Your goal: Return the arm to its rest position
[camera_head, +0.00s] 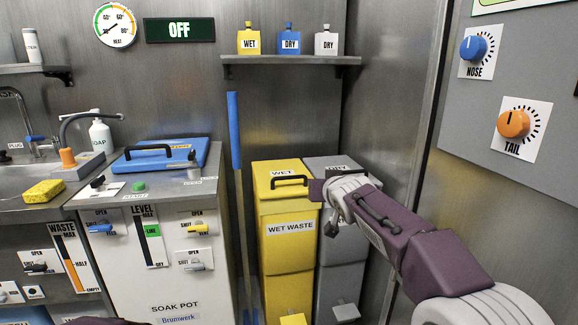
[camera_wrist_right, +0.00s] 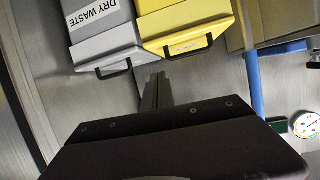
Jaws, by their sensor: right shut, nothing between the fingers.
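My right arm (camera_head: 395,230) comes in from the right edge of the head view and reaches toward the middle, with purple and white links. Its far end is in front of the waste bins, and the fingers are hard to make out there. In the right wrist view my right gripper (camera_wrist_right: 157,92) is shut, with its thin grey fingers together and nothing between them. It points toward the grey and yellow bins, which appear upside down. My left gripper is not in view.
A yellow wet waste bin (camera_head: 290,230) and a grey dry waste bin (camera_head: 343,248) stand by the back wall. A blue-handled pole (camera_head: 234,130) leans left of them. The soak pot (camera_head: 165,255) and sink counter are at left. A panel with knobs (camera_head: 513,123) is at right.

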